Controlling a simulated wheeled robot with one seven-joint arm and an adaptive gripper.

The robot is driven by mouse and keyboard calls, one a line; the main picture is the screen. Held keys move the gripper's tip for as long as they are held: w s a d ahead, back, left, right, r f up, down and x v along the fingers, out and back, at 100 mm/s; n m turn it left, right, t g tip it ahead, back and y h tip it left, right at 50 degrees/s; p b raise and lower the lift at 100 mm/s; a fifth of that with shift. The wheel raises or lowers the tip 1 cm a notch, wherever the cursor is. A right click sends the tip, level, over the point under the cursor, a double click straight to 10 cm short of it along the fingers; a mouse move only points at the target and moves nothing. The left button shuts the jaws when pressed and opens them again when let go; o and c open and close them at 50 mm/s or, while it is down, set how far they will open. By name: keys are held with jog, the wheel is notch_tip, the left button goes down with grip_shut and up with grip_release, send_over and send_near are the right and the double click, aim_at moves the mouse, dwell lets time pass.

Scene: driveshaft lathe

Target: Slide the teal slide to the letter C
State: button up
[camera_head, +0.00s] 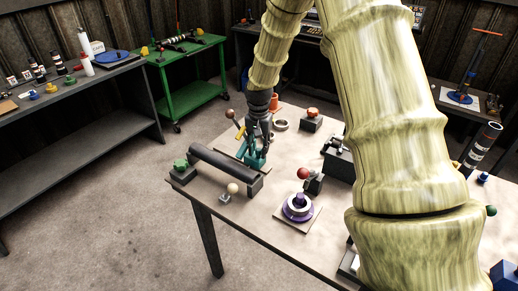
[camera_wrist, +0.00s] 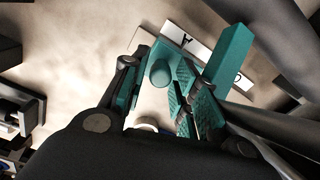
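The teal slide (camera_wrist: 231,55) shows in the wrist view as a long teal block lying across a white letter strip. The letter A (camera_wrist: 185,41) is readable to its left. Part of a letter that looks like C (camera_wrist: 238,77) shows at its right edge; the strip between is covered. A round teal knob (camera_wrist: 160,72) stands between the fingers of my gripper (camera_wrist: 153,92), nearer the right finger. The fingers, with teal textured pads, stand apart, and I cannot tell whether one touches the knob. In the head view my gripper (camera_head: 255,158) is low over the table, hiding most of the slide.
A dark cylinder bar (camera_head: 222,166) lies in front of my gripper on the table (camera_head: 268,226). A green knob (camera_head: 180,164), a cream ball knob (camera_head: 233,188), a red ball lever (camera_head: 303,173) and a purple ringed part (camera_head: 298,205) are close by. My arm covers the table's right side.

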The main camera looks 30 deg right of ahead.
jog(key=shift+f, duration=0.65)
grip_shut()
jog(key=shift+w+r, duration=0.1)
